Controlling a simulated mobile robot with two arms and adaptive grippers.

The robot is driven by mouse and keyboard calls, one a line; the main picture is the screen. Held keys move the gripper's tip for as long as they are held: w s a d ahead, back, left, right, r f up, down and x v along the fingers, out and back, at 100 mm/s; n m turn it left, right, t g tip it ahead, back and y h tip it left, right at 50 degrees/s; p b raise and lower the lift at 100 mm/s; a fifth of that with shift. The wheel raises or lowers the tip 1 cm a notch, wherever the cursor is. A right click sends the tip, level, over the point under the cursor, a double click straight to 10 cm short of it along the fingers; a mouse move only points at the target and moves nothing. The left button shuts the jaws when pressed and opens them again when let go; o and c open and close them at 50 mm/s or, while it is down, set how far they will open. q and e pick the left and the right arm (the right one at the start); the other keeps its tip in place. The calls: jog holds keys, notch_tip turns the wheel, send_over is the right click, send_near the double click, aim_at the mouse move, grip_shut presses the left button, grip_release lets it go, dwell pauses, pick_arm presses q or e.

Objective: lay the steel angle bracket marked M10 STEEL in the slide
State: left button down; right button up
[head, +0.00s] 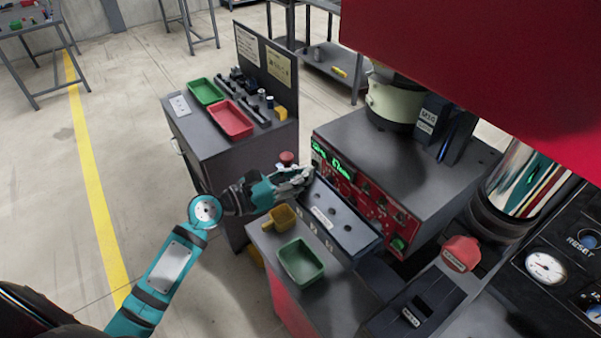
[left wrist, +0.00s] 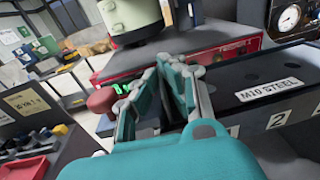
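The label M10 STEEL (left wrist: 270,91) is readable in the left wrist view, on a dark panel with round holes (left wrist: 262,72). This dark sloping panel (head: 341,222) also shows in the head view, where its label is too small to read. I cannot make out a separate steel angle bracket, and I cannot tell which part is the slide. My left gripper (head: 302,177) is beside the upper left end of the panel. My right gripper is out of view.
A green tray (head: 301,275) and a yellow bin (head: 281,221) stand before the panel. A red control box (head: 372,195) rises behind it, with a red knob (head: 287,158) near my gripper. A side cabinet holds a red tray (head: 231,131) and a green tray (head: 206,80).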

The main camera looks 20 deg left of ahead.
pick_arm(q)
jog(key=shift+f, duration=0.1)
jog(key=c, duration=1.4)
grip_release()
jog(key=v, duration=1.2)
jog(key=shift+s, duration=0.1)
